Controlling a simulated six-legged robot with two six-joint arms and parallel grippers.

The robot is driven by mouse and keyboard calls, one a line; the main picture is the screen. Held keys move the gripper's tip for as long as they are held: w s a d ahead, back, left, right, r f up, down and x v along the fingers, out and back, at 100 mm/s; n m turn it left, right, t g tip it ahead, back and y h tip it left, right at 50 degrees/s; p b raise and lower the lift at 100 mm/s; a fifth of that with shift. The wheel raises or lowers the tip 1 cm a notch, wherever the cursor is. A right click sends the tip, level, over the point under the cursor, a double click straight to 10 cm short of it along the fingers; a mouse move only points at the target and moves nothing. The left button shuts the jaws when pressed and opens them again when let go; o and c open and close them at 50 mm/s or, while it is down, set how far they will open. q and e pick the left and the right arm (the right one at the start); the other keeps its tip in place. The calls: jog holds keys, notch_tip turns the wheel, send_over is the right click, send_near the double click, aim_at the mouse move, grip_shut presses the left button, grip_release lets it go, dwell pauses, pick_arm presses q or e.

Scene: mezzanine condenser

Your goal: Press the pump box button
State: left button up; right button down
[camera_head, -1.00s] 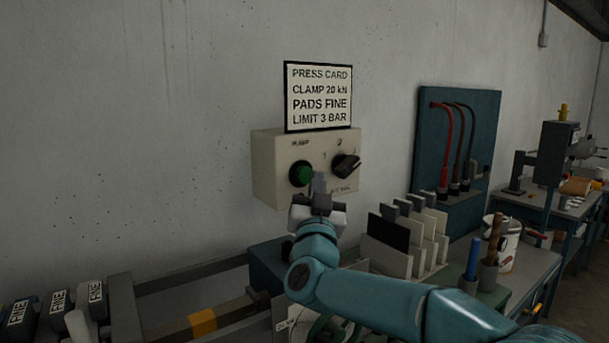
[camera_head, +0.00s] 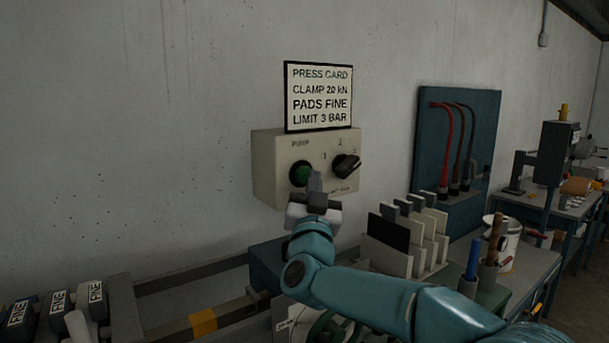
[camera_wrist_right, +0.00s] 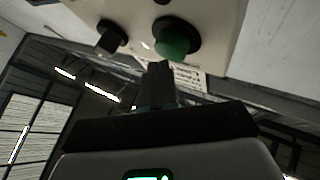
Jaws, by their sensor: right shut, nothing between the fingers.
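The pump box (camera_head: 268,165) is a cream box on the wall, and it also shows at the top of the wrist view (camera_wrist_right: 215,30). Its green round button (camera_head: 300,174) sits in a black ring at the left of the front face; it also shows in the wrist view (camera_wrist_right: 178,42). A black knob (camera_head: 346,166) is to the right of the button. My right gripper (camera_head: 315,180) is shut and empty, its fingertips just below and right of the button in the head view. In the wrist view the fingertips (camera_wrist_right: 158,68) are close to the button; contact cannot be told. My left gripper is not in view.
A sign (camera_head: 319,97) stands above the box. Pads marked FINE (camera_head: 57,307) lie at lower left. The wall left of the box is bare.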

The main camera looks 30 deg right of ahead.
jog(key=shift+w, duration=0.5)
dwell(0.3)
jog(key=shift+s+b, duration=0.7)
jog(key=shift+s, duration=0.4)
jog(key=s+b, duration=0.3)
jog(key=s, duration=0.3)
jog(key=shift+d+b, duration=0.3)
jog(key=shift+b, duration=0.1)
jog(key=shift+f, duration=0.1)
